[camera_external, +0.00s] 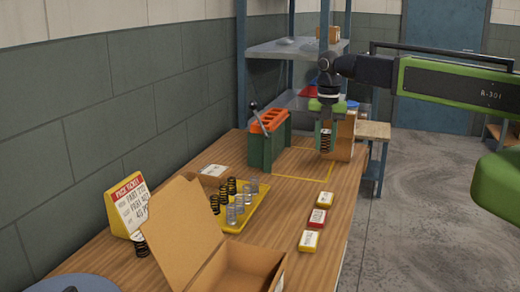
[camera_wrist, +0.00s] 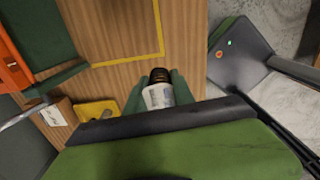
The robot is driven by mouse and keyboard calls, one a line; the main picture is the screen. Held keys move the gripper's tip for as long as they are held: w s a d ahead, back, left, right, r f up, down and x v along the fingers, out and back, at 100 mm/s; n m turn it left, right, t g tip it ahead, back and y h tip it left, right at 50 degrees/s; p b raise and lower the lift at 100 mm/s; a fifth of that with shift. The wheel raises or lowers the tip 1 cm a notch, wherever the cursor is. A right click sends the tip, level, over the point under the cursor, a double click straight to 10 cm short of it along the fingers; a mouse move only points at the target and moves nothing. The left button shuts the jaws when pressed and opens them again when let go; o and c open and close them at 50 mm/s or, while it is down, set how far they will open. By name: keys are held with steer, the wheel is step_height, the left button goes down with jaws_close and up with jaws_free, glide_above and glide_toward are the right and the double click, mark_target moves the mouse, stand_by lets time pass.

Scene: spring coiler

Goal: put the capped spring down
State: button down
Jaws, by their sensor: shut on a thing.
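My gripper (camera_external: 326,134) points down over the far right part of the wooden table (camera_external: 150,262). It is shut on the capped spring (camera_external: 326,142), which hangs upright between the fingers. In the wrist view the capped spring (camera_wrist: 158,92) shows a pale body with a dark end, between two green fingers. A yellow outline (camera_external: 302,178) is marked on the table by the gripper; in the wrist view the outline (camera_wrist: 160,35) lies beyond the spring's dark end. Whether the spring touches the table cannot be told.
A green coiler with an orange top (camera_external: 268,122) and lever stands left of the gripper. A tan block (camera_external: 345,138) stands just behind it. A yellow tray (camera_external: 243,222) of springs, an open cardboard box (camera_external: 240,268), small boxes (camera_external: 318,217) and a ticket stand (camera_external: 128,207) are nearer.

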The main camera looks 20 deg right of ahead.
step_height(320, 180, down, 2)
steer(key=b, duration=0.2)
steer(key=shift+f+b, duration=0.25)
steer(key=shift+b, duration=0.05)
steer(key=shift+r, duration=0.15)
stand_by(0.6)
